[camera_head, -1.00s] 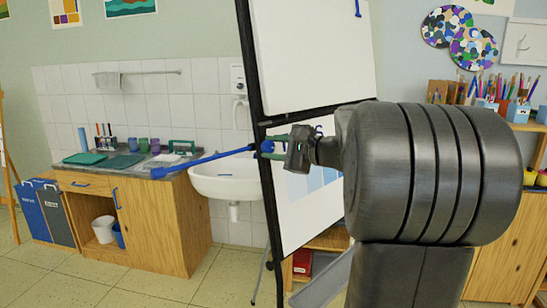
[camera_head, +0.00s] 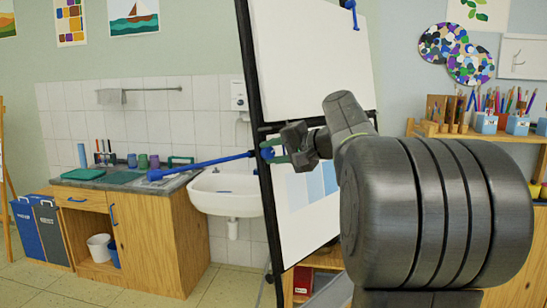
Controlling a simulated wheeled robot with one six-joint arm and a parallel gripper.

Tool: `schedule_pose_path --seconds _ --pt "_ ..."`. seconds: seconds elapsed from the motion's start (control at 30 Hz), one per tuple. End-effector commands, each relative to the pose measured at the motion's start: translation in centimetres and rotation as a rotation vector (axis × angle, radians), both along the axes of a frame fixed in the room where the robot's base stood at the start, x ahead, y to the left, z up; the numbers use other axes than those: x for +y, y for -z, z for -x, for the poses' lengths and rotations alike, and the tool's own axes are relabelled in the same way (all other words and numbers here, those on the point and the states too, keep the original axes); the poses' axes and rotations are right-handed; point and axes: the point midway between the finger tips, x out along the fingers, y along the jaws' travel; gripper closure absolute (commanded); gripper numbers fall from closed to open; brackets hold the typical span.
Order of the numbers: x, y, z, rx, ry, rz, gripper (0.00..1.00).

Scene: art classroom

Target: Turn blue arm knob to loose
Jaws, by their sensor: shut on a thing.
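The blue arm (camera_head: 205,162) sticks out to the left from the black upright of the easel, sloping slightly down to a thicker blue tip (camera_head: 156,175). Its blue knob (camera_head: 267,153) sits at the right end of the arm, by the upright. My gripper (camera_head: 271,151) reaches in from the right, with its greenish fingers around the knob, one above and one below. It is shut on the knob. The fingers hide part of the knob, so any loose or tight mark on it cannot be read.
The easel's white board (camera_head: 310,60) stands close behind my gripper, with a blue-striped sheet below. A white sink (camera_head: 226,192) and a wooden cabinet (camera_head: 155,235) are behind the blue arm. A shelf with pencil pots (camera_head: 487,124) is at the right. Some floor at the lower left is free.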

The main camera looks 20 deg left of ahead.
Motion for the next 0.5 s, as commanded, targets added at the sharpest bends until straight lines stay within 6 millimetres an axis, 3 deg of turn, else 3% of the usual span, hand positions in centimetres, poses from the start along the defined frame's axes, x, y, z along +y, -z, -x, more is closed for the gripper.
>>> schedule_pose_path --seconds 0.5 --pt "0.00 0.17 0.02 -0.066 -0.015 0.030 0.92"
